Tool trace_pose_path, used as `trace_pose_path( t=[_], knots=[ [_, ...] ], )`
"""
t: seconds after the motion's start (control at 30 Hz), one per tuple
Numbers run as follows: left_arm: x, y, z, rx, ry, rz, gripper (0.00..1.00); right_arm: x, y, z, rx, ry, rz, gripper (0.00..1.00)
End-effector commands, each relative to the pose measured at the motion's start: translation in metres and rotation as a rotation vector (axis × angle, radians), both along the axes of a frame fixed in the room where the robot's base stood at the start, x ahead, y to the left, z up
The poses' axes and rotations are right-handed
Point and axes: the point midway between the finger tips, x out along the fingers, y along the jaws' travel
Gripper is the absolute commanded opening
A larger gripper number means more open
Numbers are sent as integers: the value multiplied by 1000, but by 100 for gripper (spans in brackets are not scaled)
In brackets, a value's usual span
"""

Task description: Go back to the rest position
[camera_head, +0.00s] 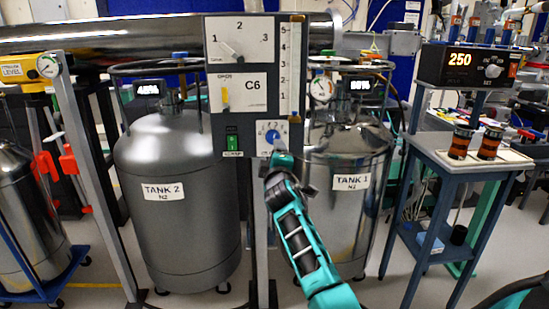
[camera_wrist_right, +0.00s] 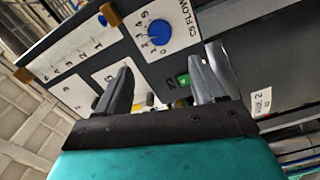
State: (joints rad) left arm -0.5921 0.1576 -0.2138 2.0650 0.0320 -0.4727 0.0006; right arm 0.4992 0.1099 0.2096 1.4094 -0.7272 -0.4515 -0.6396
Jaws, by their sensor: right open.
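My right gripper (camera_head: 277,160) is in front of the lower right part of a grey control panel (camera_head: 217,120), just below a blue knob (camera_head: 270,136). In the right wrist view the right gripper (camera_wrist_right: 165,72) has its two fingers apart, with nothing held between them. The blue knob (camera_wrist_right: 157,32) shows beyond the fingertips, and a green switch (camera_wrist_right: 184,79) shows between the fingers. I cannot tell whether a fingertip touches the panel. My left gripper is in neither view.
Tank 2 (camera_head: 175,225) and Tank 1 (camera_head: 345,215) stand behind the panel, one on each side. A side table (camera_head: 480,163) at the right bears a controller reading 250 (camera_head: 460,62) and two dark cylinders. A steel pipe (camera_head: 100,38) runs across the top.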

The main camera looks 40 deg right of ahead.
Motion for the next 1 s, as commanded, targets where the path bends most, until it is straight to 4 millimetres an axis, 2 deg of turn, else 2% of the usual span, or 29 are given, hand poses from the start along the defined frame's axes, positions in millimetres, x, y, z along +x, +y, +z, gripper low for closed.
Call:
trace_pose_path(
  t=[0.43, 0.57, 0.67, 0.77, 0.87, 1.0],
  knots=[
    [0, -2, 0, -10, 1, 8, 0, 0, 0, -1, 0, 1, 0, 69],
    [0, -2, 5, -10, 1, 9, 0, -7, 9, -14, 33, 9, 25, 69],
    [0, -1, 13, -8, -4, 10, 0, -24, 27, -42, 105, 25, 74, 69],
    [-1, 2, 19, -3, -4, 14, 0, -52, 55, -79, 227, 49, 141, 69],
    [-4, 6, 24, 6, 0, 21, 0, -89, 87, -116, 377, 81, 202, 69],
    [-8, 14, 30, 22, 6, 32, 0, -150, 134, -159, 614, 137, 264, 69]
  ],
)
